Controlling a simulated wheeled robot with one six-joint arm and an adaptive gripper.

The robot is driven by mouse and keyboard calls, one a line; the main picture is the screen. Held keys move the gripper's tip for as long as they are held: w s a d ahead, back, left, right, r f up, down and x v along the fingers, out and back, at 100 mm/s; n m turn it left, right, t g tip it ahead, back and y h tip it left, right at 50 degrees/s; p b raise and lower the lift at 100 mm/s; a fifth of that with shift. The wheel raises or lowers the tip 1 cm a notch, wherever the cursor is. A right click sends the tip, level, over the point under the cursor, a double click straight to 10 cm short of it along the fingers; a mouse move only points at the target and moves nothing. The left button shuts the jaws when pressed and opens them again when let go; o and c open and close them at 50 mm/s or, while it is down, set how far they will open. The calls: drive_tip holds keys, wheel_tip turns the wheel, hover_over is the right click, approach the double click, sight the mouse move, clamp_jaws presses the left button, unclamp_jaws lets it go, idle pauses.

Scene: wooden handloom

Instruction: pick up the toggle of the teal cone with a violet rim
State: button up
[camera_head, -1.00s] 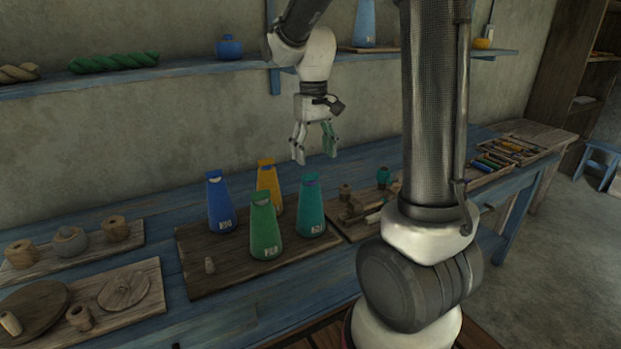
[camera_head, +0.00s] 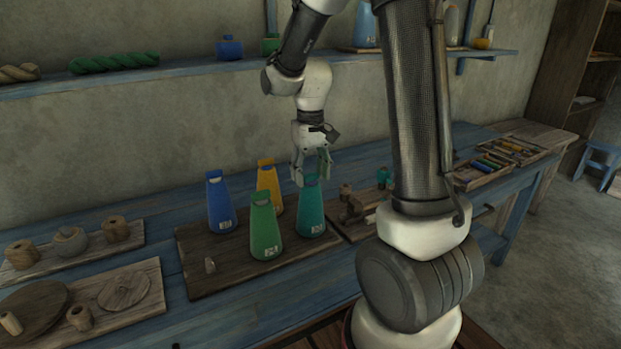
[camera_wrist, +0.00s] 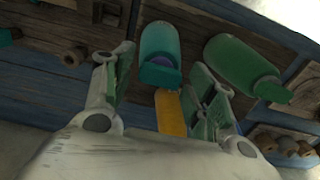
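The teal cone (camera_head: 311,215) stands upright at the right of a dark wooden board, its top partly hidden behind my gripper (camera_head: 313,180). In the wrist view the teal cone (camera_wrist: 160,52) lies between the fingers toward the top, with a violet patch at its rim. My gripper points down over the cone's top. In the wrist view my gripper (camera_wrist: 160,95) has its fingers wide apart, with nothing held; I cannot tell whether they touch the cone.
A green cone (camera_head: 265,232), a blue cone (camera_head: 220,205) and a yellow cone (camera_head: 268,183) stand close by on the same board (camera_head: 200,270). Wooden parts (camera_head: 352,208) lie to the right.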

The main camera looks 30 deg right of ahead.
drive_tip(key=c, duration=0.4)
